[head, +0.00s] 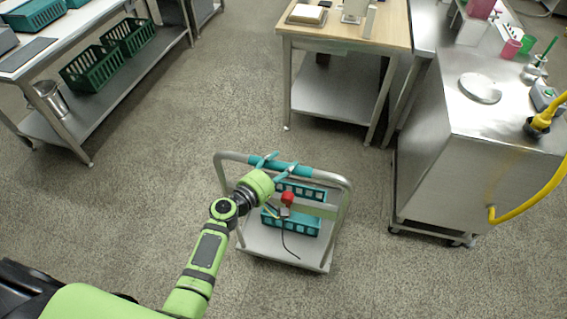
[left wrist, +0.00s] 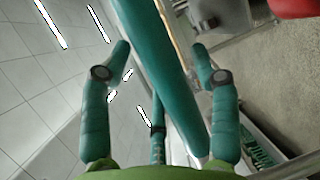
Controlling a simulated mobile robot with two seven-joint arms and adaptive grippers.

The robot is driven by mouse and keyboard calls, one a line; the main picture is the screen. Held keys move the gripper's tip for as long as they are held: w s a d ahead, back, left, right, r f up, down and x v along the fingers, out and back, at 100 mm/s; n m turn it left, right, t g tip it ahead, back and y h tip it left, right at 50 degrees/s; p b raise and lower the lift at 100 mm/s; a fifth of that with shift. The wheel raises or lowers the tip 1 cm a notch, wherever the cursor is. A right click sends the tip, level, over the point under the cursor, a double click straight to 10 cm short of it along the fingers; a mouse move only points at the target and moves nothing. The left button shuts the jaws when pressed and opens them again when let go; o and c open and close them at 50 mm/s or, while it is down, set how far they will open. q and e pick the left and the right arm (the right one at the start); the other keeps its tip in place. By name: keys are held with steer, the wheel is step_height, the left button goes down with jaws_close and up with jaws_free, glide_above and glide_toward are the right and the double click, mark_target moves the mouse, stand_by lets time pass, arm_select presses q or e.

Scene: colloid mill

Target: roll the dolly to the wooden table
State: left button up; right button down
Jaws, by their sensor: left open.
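The dolly (head: 262,243) stands on the floor in the lower middle of the head view. It has a flat grey platform and a bent tube handle with a teal grip (head: 294,169). My left gripper (head: 277,168) is at that grip, with its teal fingers spread apart. In the left wrist view the teal grip (left wrist: 165,65) runs between the two open fingers (left wrist: 160,50); I cannot tell if they touch it. The wooden table (head: 310,33) stands beyond the dolly at the top, with floor between them. My right gripper is in neither view.
A teal crate (head: 300,225) is on the dolly; a small red object (head: 288,198) shows near it. A steel cabinet on casters (head: 440,180) stands at right with a yellow hose (head: 525,204). A steel bench (head: 130,75) with green baskets is at left. The floor between is clear.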

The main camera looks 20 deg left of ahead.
arm_select(q)
steer(key=shift+w+d, duration=0.25)
steer(key=shift+w, duration=0.2)
steer(key=shift+c, duration=0.4)
jaws_close()
